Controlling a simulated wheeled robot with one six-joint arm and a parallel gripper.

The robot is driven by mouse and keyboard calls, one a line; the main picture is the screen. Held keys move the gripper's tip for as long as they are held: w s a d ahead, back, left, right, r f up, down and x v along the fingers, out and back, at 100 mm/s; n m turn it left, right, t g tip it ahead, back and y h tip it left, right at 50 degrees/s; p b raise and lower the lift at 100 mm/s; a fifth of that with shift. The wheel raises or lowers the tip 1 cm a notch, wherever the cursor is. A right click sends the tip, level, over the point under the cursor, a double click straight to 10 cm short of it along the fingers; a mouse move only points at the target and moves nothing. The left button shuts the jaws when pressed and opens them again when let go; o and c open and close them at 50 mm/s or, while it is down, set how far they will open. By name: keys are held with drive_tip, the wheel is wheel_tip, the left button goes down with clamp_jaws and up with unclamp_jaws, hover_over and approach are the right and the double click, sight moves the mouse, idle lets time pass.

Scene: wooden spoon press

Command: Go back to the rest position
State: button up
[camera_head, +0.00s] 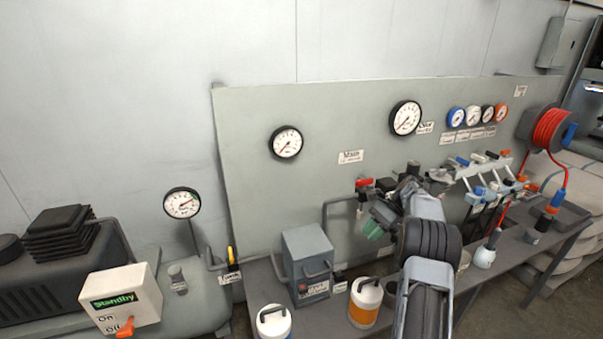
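My arm reaches up from the bottom of the head view towards the grey panel (250,150). My gripper (385,207) is at the arm's far end, in front of the panel's lower middle. It is close to the valve with the red handle (363,182) and the "Main" label (350,156). A green part (372,230) shows just below the gripper. I cannot tell whether the gripper touches the valve or these parts. The fingers are small and overlap dark fittings, so their opening is not clear.
A bench (262,285) below the panel holds a grey box (308,262), a white-orange canister (365,302) and a white canister (273,322). A rack (485,170) of tools and a red hose reel (548,128) are right. A "Standby" switch box (120,300) and compressor (60,275) are left.

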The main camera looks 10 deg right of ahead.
drive_tip(key=s+a+f+n+h, duration=0.1)
drive_tip(key=s+f+n+h, duration=0.2)
drive_tip(key=s+f+n, duration=0.15)
drive_tip(key=s+a+r+n+h, duration=0.1)
drive_tip(key=s+a+n, duration=0.1)
drive_tip(key=a, duration=0.1)
drive_tip(key=s+a+r+n+h, duration=0.1)
drive_tip(key=s+a+r, duration=0.1)
drive_tip(key=s+a, duration=0.1)
drive_tip(key=s+a+r+n+h, duration=0.2)
drive_tip(key=a, duration=0.1)
drive_tip(key=shift+s+r+n+t+p, duration=0.25)
drive_tip(key=shift+s+n+t+p, duration=0.05)
drive_tip(key=shift+n+t, duration=0.1)
drive_tip(key=s+a+r+n+t+h, duration=0.2)
drive_tip(key=s+a+r+n+t, duration=0.2)
drive_tip(key=s+a, duration=0.6)
wheel_tip(320, 180, up, 3)
drive_tip(key=shift+s+a+r+n+p, duration=0.1)
drive_tip(key=shift+s+a+n+p, duration=0.2)
drive_tip(key=shift+s+n, duration=0.8)
drive_tip(key=shift+w, duration=0.1)
